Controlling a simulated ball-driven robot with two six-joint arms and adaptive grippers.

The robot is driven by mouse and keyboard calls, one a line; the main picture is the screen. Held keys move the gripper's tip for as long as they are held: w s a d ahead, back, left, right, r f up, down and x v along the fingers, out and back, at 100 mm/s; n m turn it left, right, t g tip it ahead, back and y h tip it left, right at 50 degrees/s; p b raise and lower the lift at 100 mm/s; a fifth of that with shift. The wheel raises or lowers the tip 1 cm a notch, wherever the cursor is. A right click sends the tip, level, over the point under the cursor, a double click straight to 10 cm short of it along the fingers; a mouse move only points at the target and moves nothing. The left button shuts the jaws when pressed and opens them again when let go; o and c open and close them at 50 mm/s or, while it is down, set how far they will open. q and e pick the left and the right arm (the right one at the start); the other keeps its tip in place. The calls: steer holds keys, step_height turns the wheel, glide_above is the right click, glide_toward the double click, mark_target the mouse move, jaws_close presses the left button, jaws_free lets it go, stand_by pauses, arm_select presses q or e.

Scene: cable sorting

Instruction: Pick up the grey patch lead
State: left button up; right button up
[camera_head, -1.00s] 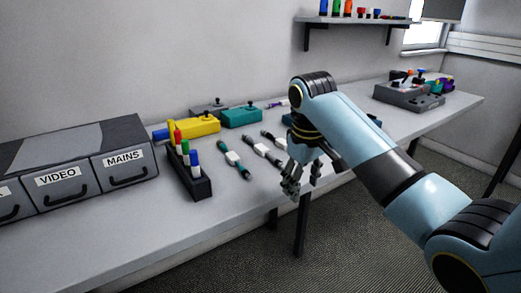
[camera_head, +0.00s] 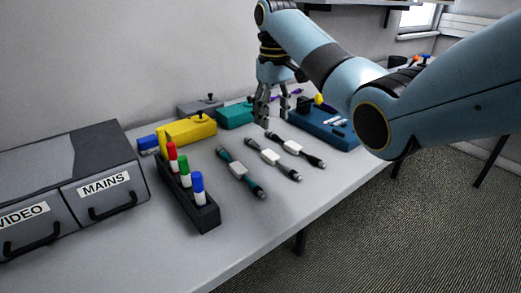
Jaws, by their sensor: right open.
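The grey patch lead (camera_head: 281,167) appears to be the middle of three short leads lying side by side on the table, with a white tag at its centre. A dark teal lead (camera_head: 254,188) lies to its left and a black lead (camera_head: 313,159) to its right. My right gripper (camera_head: 274,113) points down beyond the far ends of the leads. Its fingers are apart with nothing seen between them. Whether the fingertips touch the table is unclear. My left gripper is out of view.
A marker rack (camera_head: 206,219) stands left of the leads. Yellow (camera_head: 187,132), teal (camera_head: 235,117) and blue (camera_head: 333,131) boxes stand behind and to the right. A drawer unit (camera_head: 130,175) is at left. The table front is clear.

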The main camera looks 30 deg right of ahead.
glide_above(269, 153)
steer(key=f, duration=0.2)
steer(key=d+f, duration=0.1)
steer(key=f, duration=0.1)
steer(key=shift+s+f, duration=0.15)
steer(key=shift+f, duration=0.2)
steer(key=shift+a+f, duration=0.15)
steer(key=shift+f, duration=0.2)
steer(key=f, duration=0.3)
steer(key=shift+a+f+b, duration=0.3)
steer(key=shift+f+b, duration=0.1)
steer(key=shift+f, duration=0.5)
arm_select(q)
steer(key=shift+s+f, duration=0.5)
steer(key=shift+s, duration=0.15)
arm_select(e)
steer(key=c, duration=0.4)
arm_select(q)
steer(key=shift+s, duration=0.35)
arm_select(e)
jaws_close()
